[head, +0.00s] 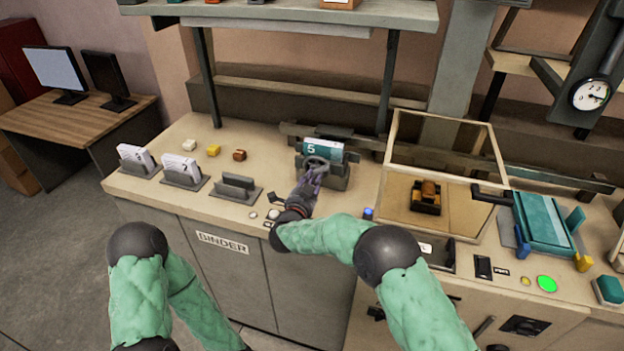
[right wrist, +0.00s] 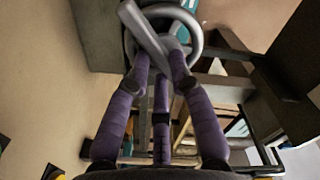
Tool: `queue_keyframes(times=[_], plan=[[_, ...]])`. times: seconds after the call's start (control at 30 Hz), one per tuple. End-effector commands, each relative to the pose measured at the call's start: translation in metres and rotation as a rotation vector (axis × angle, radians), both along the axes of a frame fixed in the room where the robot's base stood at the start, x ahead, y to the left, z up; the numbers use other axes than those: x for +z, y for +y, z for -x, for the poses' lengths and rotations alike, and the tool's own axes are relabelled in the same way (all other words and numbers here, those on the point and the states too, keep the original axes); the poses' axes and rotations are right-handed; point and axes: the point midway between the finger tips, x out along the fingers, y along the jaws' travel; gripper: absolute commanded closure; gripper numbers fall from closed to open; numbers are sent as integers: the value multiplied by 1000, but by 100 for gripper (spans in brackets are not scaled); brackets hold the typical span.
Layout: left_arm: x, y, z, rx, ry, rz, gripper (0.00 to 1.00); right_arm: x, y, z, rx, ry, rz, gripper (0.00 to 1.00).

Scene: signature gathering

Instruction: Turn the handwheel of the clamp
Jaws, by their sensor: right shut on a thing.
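The clamp (head: 338,180) is a dark grey block on the binder bench, with a teal and white booklet (head: 326,150) marked 5 in it. Its grey handwheel (right wrist: 195,22) is a ring with a bar across it, at the top of the right wrist view. In the head view the wheel (head: 317,164) is small and partly covered by my fingers. My right gripper (head: 314,179) reaches it from the front, and its purple fingers (right wrist: 160,68) are shut on the wheel's lower part. My left arm shows at the lower left, but its gripper is out of the picture.
Card holders (head: 183,172) and small coloured blocks (head: 213,150) stand left of the clamp. A clear-framed box (head: 440,140) with a brown item (head: 427,197) stands to the right, near a teal press (head: 545,222). A shelf (head: 280,12) hangs above.

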Motion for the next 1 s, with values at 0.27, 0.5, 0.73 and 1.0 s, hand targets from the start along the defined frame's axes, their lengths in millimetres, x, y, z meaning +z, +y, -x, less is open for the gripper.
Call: queue_keyframes(times=[0.27,0.5,0.73,1.0], plan=[[1,0,0,0,0,0,100,-3,0,1,2,15,32,100],[1,0,0,0,0,0,100,-3,0,1,2,15,33,100],[1,0,0,0,0,0,100,-2,0,1,1,14,32,54],[1,0,0,0,0,0,100,-1,0,1,1,12,30,54]])
